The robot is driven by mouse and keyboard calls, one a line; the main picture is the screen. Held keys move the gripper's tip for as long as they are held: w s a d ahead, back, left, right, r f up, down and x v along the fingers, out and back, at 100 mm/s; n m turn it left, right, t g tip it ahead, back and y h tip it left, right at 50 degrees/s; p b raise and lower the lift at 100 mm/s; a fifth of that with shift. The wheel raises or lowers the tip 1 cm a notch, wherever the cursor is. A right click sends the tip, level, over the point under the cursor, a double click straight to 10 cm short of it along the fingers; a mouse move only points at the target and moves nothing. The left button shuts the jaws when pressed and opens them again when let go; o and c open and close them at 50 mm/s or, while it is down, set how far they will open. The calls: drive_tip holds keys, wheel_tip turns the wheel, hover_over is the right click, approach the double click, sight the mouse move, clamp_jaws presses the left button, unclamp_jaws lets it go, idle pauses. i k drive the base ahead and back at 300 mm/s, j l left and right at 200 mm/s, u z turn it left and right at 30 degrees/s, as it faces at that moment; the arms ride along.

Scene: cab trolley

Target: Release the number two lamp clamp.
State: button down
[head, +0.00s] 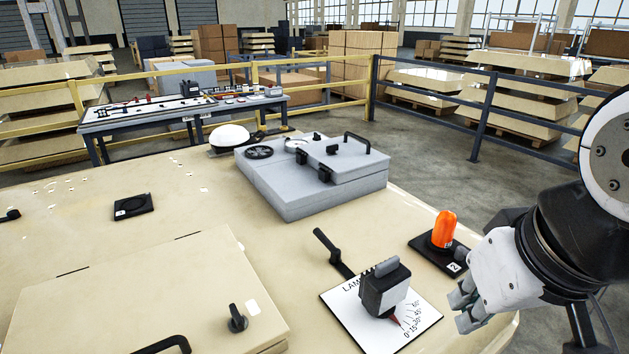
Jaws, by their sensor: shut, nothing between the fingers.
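The number two lamp mount is a black plate (425,242) marked "2" at the right edge of the cream top. An orange lamp (444,229) stands upright on it. A small dark rounded part (461,253) beside the lamp's foot looks like the clamp; its exact position is too small to tell. My gripper (466,308) is at the lower right, nearer the camera than the mount and apart from the lamp. Its grey fingers are together and empty, pointing left beside the white scale card.
A white card (342,318) lettered "LAM…" carries a black handled block (385,288) with a red pointer; a black lever (333,254) stands behind. A grey lidded box (310,202) is further back. Another black mount (133,208) is empty at left. A raised cream panel (150,290) is front left.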

sight(335, 253)
drive_tip(key=i+l+u, duration=0.1)
drive_tip(key=l, duration=0.35)
drive_tip(key=i+l+u, duration=0.15)
drive_tip(key=l, duration=0.35)
drive_tip(key=i+l+u, duration=0.1)
drive_tip(key=l, duration=0.4)
